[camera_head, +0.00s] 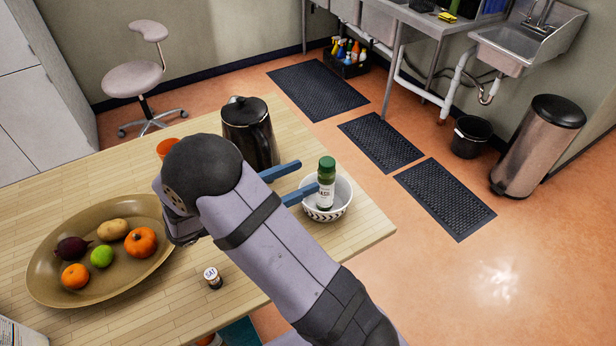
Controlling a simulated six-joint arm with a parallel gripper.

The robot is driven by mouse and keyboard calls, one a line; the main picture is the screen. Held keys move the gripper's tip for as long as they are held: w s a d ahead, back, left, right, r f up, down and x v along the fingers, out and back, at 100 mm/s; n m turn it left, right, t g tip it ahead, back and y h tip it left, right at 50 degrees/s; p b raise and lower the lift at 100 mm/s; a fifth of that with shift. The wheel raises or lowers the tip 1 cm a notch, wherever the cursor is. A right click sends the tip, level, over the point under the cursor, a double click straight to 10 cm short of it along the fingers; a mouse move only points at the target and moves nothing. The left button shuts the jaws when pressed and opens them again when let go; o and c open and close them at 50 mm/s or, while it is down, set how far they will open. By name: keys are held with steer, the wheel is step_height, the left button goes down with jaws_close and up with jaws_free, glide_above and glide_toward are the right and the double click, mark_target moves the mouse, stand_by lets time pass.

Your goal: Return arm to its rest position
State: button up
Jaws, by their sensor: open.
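My gripper (300,181) is at the end of my grey arm, above the wooden table. Its two blue fingers are apart and point right, toward a green-capped jar (326,186). The jar stands upright in a white patterned bowl (341,208) near the table's right corner. I see nothing held between the fingers. The lower finger's tip shows close to the jar; I cannot tell whether it touches. My arm reaches in from the lower right and hides part of the table and the base of the gripper.
A black kettle (249,132) stands just behind my gripper, with an orange cup (167,147) beside it. A brown platter (50,252) of fruit and vegetables lies at the left. A small salt shaker (213,279) stands near the front edge. The table (370,232) ends right of the bowl.

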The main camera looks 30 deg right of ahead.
steer(key=shift+a, duration=0.15)
stand_by(0.3)
steer(key=shift+d+r+m+y+p, duration=0.2)
steer(key=shift+r+m+y+p, duration=0.1)
steer(key=shift+m+p, duration=0.1)
steer(key=m+y+p, duration=0.1)
steer(key=r+m+y, duration=0.1)
steer(key=d+r+m+g+y+p, duration=0.1)
steer(key=m+y, duration=0.1)
steer(key=shift+s+r+p, duration=0.15)
steer(key=shift+s+p, duration=0.1)
steer(key=shift+p, duration=0.1)
steer(key=s+a+f+m+y+b, duration=0.1)
steer(key=s+a+f+m+y, duration=0.2)
steer(key=s+f+m+y, duration=0.1)
steer(key=s+a+f+m+y+b, duration=0.1)
steer(key=s+a+f+m+y, duration=0.2)
steer(key=s+f+m+y, duration=0.1)
steer(key=s+a+f+m+y+b, duration=0.1)
steer(key=s+a+f+m+y, duration=0.2)
steer(key=s+f+m+y, duration=0.1)
steer(key=shift+s+a+t+y, duration=0.1)
steer(key=shift+a+t+y, duration=0.2)
steer(key=shift+a+y, duration=0.1)
steer(key=shift+s+a+f+m+y, duration=0.2)
steer(key=shift+a+m+y, duration=0.1)
steer(key=shift+a+m, duration=0.25)
steer(key=shift+d, duration=0.1)
